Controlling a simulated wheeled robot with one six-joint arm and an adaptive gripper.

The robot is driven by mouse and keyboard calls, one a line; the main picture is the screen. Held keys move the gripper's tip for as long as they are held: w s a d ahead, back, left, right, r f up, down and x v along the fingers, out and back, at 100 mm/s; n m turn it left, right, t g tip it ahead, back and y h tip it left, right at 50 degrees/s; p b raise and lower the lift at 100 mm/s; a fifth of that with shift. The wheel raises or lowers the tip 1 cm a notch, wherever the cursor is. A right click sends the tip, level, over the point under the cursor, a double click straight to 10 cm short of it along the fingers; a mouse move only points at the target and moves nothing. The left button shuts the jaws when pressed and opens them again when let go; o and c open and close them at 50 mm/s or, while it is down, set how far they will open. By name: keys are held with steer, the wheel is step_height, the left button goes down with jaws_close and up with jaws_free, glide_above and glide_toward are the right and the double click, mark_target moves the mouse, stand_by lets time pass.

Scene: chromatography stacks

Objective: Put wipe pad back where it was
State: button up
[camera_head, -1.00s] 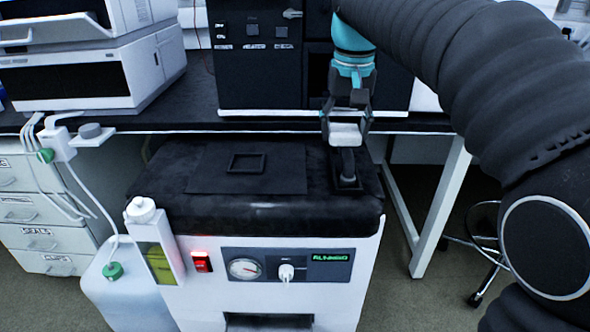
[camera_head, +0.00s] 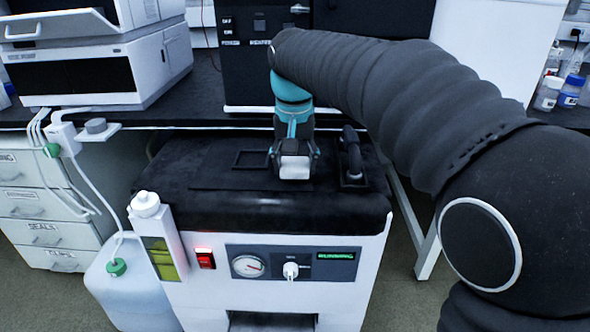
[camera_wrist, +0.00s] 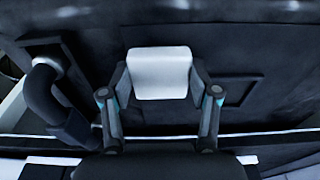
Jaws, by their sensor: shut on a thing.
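The white wipe pad (camera_head: 294,167) is held between the fingers of my gripper (camera_head: 292,168), which is shut on it. In the wrist view the pad (camera_wrist: 159,73) sits level between the two fingertips of my gripper (camera_wrist: 160,80). The pad is over the black top of the white cabinet unit; I cannot tell how high above it. A square black frame (camera_head: 235,160) lies on a flat dark mat (camera_head: 215,182), to the left of the gripper. In the wrist view the frame (camera_wrist: 252,91) is partly visible to the right of the pad.
A black handled tool (camera_head: 352,155) stands in a small holder (camera_head: 354,183) just right of my gripper. The black top (camera_head: 180,208) is otherwise clear at the front. A dark instrument (camera_head: 250,65) stands on the bench behind.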

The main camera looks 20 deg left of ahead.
mark_target(294, 169)
steer(key=shift+f, duration=0.75)
steer(key=o, duration=1.2)
steer(key=shift+f, duration=0.1)
steer(key=r, duration=0.4)
steer(key=s+r+p, duration=0.1)
steer(key=r, duration=0.3)
steer(key=r+p, duration=0.1)
steer(key=r, duration=0.3)
steer(key=shift+s+d+r, duration=0.1)
steer(key=shift+s+d, duration=0.05)
steer(key=shift+s, duration=0.05)
steer(key=shift+d, duration=0.1)
